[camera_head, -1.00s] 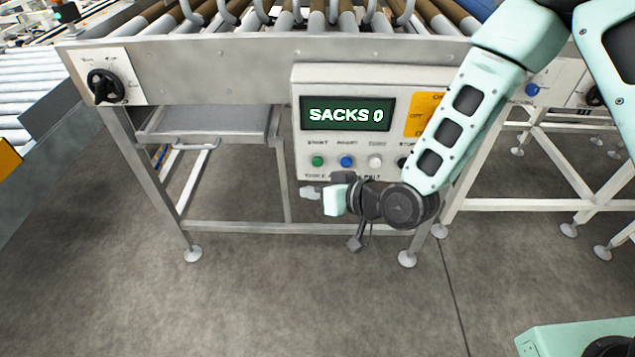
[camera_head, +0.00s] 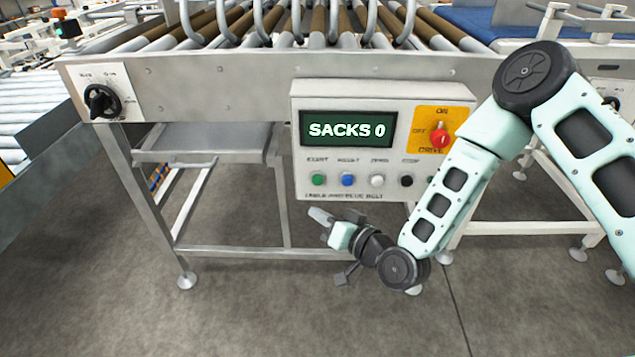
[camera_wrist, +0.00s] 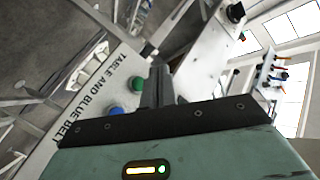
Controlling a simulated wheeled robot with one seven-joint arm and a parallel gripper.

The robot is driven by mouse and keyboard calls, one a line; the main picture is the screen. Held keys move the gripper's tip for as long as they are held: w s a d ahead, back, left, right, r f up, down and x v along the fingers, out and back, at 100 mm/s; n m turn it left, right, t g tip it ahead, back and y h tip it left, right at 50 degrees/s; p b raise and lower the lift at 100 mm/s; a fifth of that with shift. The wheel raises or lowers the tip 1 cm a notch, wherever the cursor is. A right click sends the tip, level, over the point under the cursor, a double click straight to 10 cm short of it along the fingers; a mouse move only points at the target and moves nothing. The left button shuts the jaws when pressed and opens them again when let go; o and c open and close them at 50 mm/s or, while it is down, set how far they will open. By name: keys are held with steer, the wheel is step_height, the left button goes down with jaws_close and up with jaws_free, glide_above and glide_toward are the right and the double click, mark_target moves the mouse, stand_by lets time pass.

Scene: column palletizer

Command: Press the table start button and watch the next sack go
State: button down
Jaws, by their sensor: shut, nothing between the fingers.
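The control box (camera_head: 294,130) hangs on the front of the roller table. Its display (camera_head: 348,129) reads SACKS 0. Below it is a row of buttons: the green start button (camera_head: 318,180) at the left, then a blue button (camera_head: 348,180), a white one and a black one. My gripper (camera_head: 318,215) is shut and empty, just below the panel's lower left edge, apart from the start button. In the wrist view the shut fingers (camera_wrist: 157,85) point past the green button (camera_wrist: 135,84) and the blue button (camera_wrist: 115,110).
A red knob (camera_head: 440,138) on a yellow plate sits at the box's upper right. A black rotary switch (camera_head: 103,101) is at the left of the roller table (camera_head: 220,85). My forearm crosses the panel's right part. The floor in front is open. No sack is seen.

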mark_target(318, 180)
steer(key=w, duration=0.7)
steer(key=shift+w+d+b, duration=0.15)
steer(key=shift+w+b, duration=0.05)
steer(key=shift+b, duration=0.2)
stand_by(1.6)
steer(key=shift+w, duration=0.4)
